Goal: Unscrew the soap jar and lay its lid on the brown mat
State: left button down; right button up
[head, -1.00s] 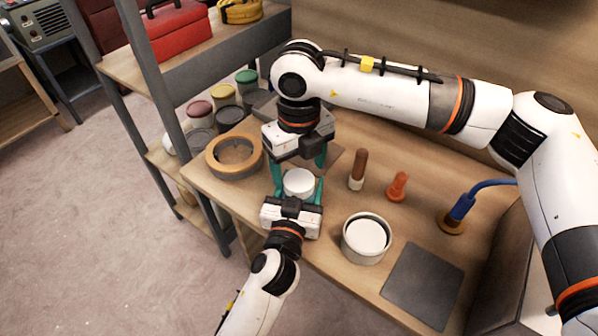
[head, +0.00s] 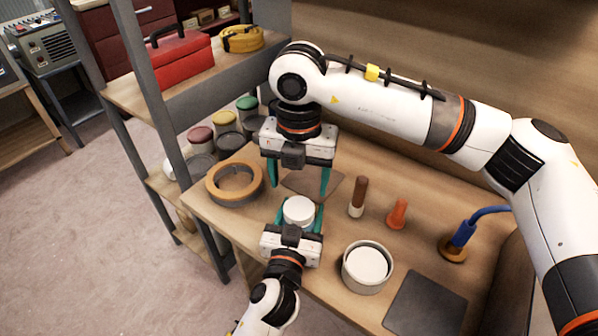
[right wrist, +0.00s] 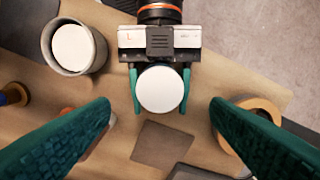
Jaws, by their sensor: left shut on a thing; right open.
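The soap jar, of which mostly the round white lid (head: 299,211) shows, is between the teal fingers of my left gripper (head: 297,222), which is shut on it near the table's front edge. The lid sits on top; the jar body is largely hidden. My right gripper (head: 298,178) is open and empty, pointing down above and behind the jar. In the right wrist view, the lid (right wrist: 160,89) lies between and beyond its spread fingers, apart from both. The bare brown mat (head: 328,186) lies flat behind the jar, partly hidden by my right gripper.
A wooden ring (head: 234,181) lies left of the jar. A white tub (head: 367,268) and a dark grey mat (head: 427,302) are right. A brown-handled tool (head: 358,197), an orange piece (head: 397,213) and a blue tool (head: 463,232) stand behind. A shelf post (head: 160,90) rises left.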

aim_at(299, 208)
notch_tip(299, 208, down, 7)
jog(key=shift+f, duration=0.1)
dwell(0.3)
